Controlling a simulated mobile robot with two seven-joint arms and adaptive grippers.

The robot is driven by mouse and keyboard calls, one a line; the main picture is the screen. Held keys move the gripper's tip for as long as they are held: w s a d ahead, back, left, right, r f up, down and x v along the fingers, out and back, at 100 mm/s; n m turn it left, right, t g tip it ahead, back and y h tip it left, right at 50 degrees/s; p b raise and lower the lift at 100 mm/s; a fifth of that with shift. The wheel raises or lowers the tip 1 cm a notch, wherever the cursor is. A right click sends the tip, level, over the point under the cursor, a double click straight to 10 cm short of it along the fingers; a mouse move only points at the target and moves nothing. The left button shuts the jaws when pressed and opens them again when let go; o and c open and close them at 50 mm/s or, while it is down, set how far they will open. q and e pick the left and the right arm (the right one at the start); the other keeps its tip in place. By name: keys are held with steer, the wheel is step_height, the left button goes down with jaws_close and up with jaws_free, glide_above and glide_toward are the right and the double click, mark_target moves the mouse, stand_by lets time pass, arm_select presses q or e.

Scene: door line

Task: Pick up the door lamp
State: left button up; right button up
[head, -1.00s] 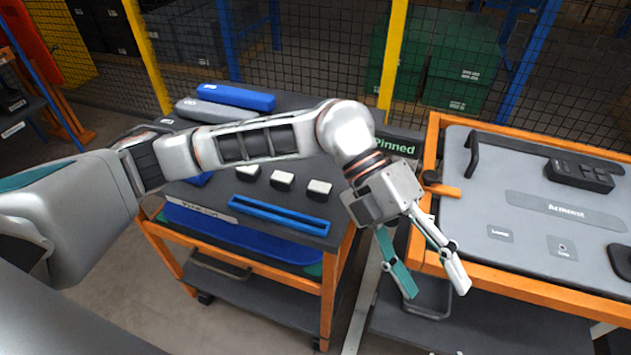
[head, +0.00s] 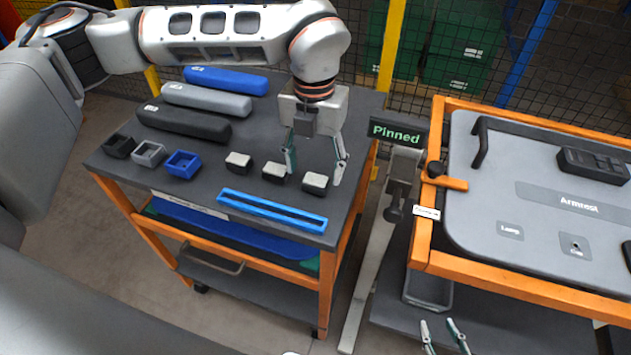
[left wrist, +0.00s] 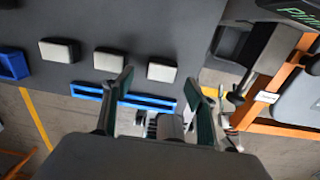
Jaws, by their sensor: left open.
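Three small dark blocks with white tops, which look like door lamps, stand in a row on the dark cart top: a left one (head: 238,160), a middle one (head: 273,171) and a right one (head: 315,182). My left gripper (head: 315,170) is open and empty, pointing down above the right end of the row. In the left wrist view, the right lamp (left wrist: 162,72) lies just beyond and between the open fingertips (left wrist: 159,88), apart from them. My right gripper (head: 438,324) shows only its fingertips at the bottom edge, spread apart with nothing between them.
A blue slotted strip (head: 270,211) lies in front of the lamps. Small open boxes (head: 150,153) and long blue, grey and black bars (head: 183,123) lie to the left. A "Pinned" sign (head: 397,131) and an orange-framed door panel (head: 540,200) stand to the right.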

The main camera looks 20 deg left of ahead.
mark_target(316, 178)
arm_select(q)
step_height(316, 178, down, 4)
steer(key=shift+w+d+f, duration=0.1)
steer(key=shift+f, duration=0.05)
steer(key=shift+c, duration=0.4)
steer(key=c, duration=1)
steer(key=shift+c, duration=0.2)
step_height(316, 178, up, 20)
